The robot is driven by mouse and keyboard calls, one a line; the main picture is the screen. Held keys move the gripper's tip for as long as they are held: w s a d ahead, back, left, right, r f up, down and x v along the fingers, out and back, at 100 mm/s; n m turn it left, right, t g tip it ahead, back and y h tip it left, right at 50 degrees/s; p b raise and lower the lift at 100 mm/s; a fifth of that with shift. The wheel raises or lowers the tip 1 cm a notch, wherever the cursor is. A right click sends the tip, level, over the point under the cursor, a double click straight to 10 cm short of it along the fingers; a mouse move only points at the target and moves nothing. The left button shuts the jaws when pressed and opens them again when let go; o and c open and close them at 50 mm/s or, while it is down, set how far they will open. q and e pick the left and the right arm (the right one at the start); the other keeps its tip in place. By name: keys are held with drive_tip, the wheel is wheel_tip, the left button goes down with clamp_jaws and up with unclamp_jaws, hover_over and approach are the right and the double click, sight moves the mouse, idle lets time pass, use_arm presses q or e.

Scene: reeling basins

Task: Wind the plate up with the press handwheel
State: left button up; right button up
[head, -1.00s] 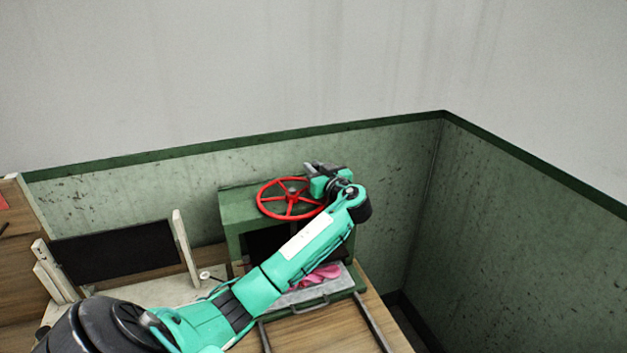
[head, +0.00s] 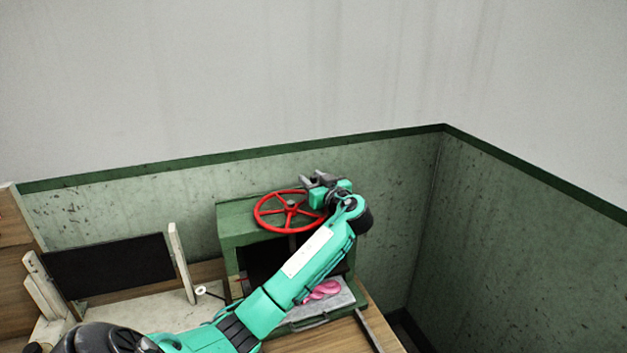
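The red spoked handwheel (head: 291,204) lies flat on top of the green press (head: 234,219). My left gripper (head: 314,180) is at the wheel's far right rim. Its two grey fingers look apart, with nothing seen between them. Whether they touch the rim cannot be told. The press has a dark opening under its top, partly covered by my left arm. The plate cannot be made out there. My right gripper is not in view.
A grey tray (head: 306,313) with a pink bundle (head: 322,290) sits at the press front, partly behind my arm. A dark panel (head: 110,265) between pale posts stands to the left. Green-and-white walls close in behind and to the right.

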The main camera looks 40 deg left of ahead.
use_arm(q)
drive_tip(key=shift+d+f, duration=0.1)
drive_tip(key=shift+s+d, duration=0.15)
drive_tip(key=shift+d, duration=0.1)
drive_tip(key=b+v, duration=0.5)
drive_tip(key=v, duration=0.8)
